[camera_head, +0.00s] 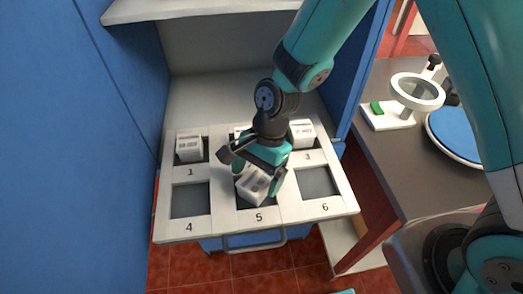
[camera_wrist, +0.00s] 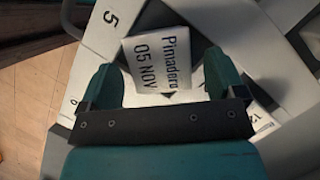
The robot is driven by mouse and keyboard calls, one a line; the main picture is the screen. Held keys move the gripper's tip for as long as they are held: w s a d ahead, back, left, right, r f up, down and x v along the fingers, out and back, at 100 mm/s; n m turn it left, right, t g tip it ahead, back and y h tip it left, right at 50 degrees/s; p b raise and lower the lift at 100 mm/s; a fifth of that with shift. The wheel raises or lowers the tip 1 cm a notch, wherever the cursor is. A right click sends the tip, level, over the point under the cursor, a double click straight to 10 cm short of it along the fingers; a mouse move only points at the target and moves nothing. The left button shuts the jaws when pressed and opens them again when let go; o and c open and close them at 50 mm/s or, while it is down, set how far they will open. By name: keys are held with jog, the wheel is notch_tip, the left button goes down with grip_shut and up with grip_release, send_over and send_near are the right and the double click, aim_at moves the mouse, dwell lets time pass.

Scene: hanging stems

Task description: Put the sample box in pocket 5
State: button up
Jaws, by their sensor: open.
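The sample box (camera_head: 252,187) is white with a printed label and sits at pocket 5 (camera_head: 268,205) of the white tray (camera_head: 222,222). It looks tilted and turned against the pocket's edges. I cannot tell whether it touches the pocket floor. The "5" mark (camera_wrist: 111,18) shows beside the box in the wrist view.
White boxes sit in pocket 1 (camera_head: 189,147) and pocket 3 (camera_head: 302,132); another behind my gripper is mostly hidden. Pocket 4 (camera_head: 190,200) and pocket 6 (camera_head: 316,183) are empty. Blue cabinet walls flank the tray. A grey table (camera_head: 390,160) with a magnifier (camera_head: 417,92) stands right.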

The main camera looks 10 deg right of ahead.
jog(key=v, duration=0.9)
jog(key=s+d+r+n+t, duration=0.1)
jog(key=s+d+r+n, duration=0.2)
jog(key=s+r+n, duration=0.3)
jog(key=s+d+r+n+t+y, duration=0.1)
jog(key=s+d+r+n+t, duration=0.1)
jog(key=s+r+n, duration=0.5)
jog(key=shift+d+n+b, duration=0.35)
jog(key=shift+d+n, duration=0.4)
jog(key=shift+n, duration=1.05)
jog(key=shift+s+r, duration=0.1)
jog(key=shift+r, duration=0.1)
